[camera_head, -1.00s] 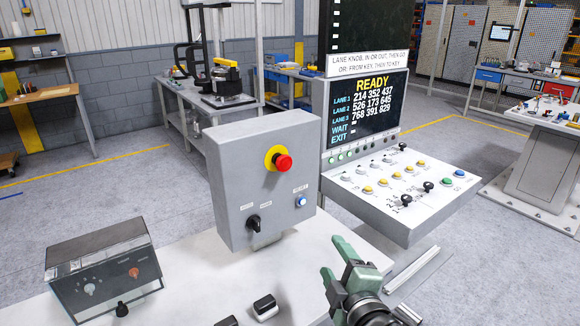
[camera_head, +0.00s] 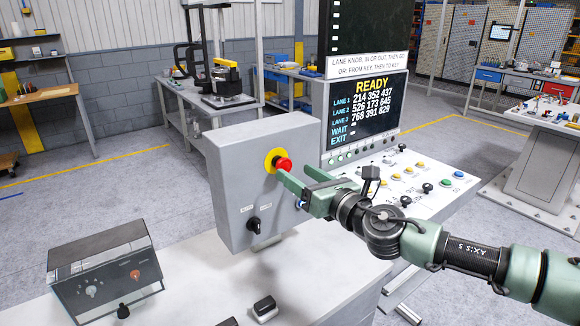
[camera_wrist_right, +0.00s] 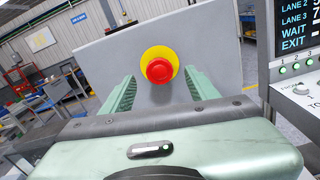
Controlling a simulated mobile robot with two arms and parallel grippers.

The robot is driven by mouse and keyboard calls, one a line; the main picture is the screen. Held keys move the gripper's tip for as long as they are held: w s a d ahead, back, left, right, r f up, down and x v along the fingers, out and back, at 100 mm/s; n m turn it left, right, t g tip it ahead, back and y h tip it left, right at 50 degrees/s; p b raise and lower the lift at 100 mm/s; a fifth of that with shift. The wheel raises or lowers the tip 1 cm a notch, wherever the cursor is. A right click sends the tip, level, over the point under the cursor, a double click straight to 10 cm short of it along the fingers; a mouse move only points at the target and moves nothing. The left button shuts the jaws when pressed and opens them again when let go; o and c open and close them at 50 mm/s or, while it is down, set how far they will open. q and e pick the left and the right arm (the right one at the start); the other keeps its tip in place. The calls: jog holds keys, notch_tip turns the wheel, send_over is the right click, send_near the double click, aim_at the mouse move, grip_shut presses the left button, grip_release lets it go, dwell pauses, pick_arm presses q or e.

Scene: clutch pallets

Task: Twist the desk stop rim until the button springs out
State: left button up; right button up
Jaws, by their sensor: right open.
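The red stop button (camera_head: 284,164) sits on a yellow round base (camera_head: 272,158) on the front of the grey box (camera_head: 232,190), which stands on the white desk. My right gripper (camera_head: 290,192) is in front of the box, its green fingers pointing at the button. In the right wrist view the red button (camera_wrist_right: 159,70) and its yellow ring (camera_wrist_right: 172,57) appear between and beyond the two open fingertips (camera_wrist_right: 160,92). The gripper is empty; I cannot tell whether a finger touches the rim. My left gripper is not in view.
The box also carries a black selector knob (camera_head: 253,223) and a blue-lit button, partly behind my gripper. The sloped control console (camera_head: 440,205) with its screen (camera_head: 367,110) stands close on the right. A dark box with knobs (camera_head: 100,268) is at front left.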

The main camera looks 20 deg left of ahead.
aim_at(286, 167)
jog(key=shift+x, duration=1.85)
grip_shut()
